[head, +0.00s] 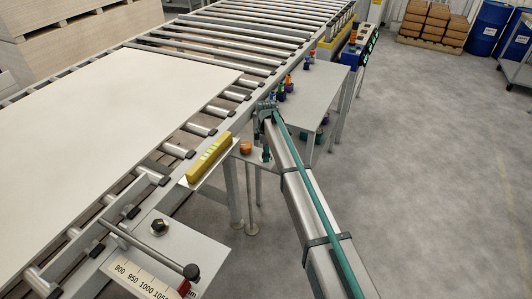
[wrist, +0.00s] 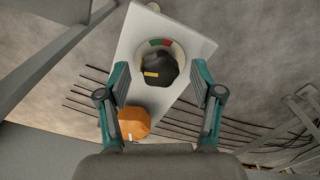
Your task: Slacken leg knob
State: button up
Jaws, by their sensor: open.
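A black knob (wrist: 158,70) with a yellow pointer mark sits on a round pale dial with a red and a green patch, on a narrow light plate (wrist: 196,43) in the wrist view. An orange knob (wrist: 133,122) is on the same plate, nearer the left finger. My gripper (wrist: 160,76) is open, its teal fingers on either side of the black knob with visible gaps. I cannot tell its height above the knob. In the head view the orange knob (head: 246,148) shows beside the conveyor; the black one is not clearly visible there. No label shows which is the leg knob.
A roller conveyor (head: 235,30) carries a large white board (head: 110,110) on the left. A grey side table (head: 316,92) holds small coloured items. Open floor (head: 430,160) lies to the right.

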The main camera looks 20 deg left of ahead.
notch_tip(320, 180, up, 12)
dwell(0.5)
dwell(0.4)
jog(key=s+d+f+m+g, duration=0.1)
jog(key=s+d+f+m, duration=0.7)
jog(key=s+d+f, duration=0.5)
jog(key=s+d+f+m, duration=0.8)
jog(key=s+d+f, duration=0.1)
jog(key=d+f, duration=0.65)
jog(key=s+d+f+m+g, duration=0.2)
jog(key=s+d, duration=0.4)
jog(key=s, duration=0.6)
jog(key=s+d+f+m+g, duration=0.2)
jog(key=s+d+f, duration=0.3)
jog(key=s, duration=0.7)
jog(key=s+d+f+m+g, duration=0.1)
jog(key=s+d+f, duration=0.3)
jog(key=s+d, duration=0.5)
jog(key=s+m, duration=0.1)
jog(key=s, duration=0.2)
jog(key=shift+s+d+f+g, duration=0.15)
jog(key=shift+d+f+g, duration=0.1)
jog(key=shift+g, duration=0.15)
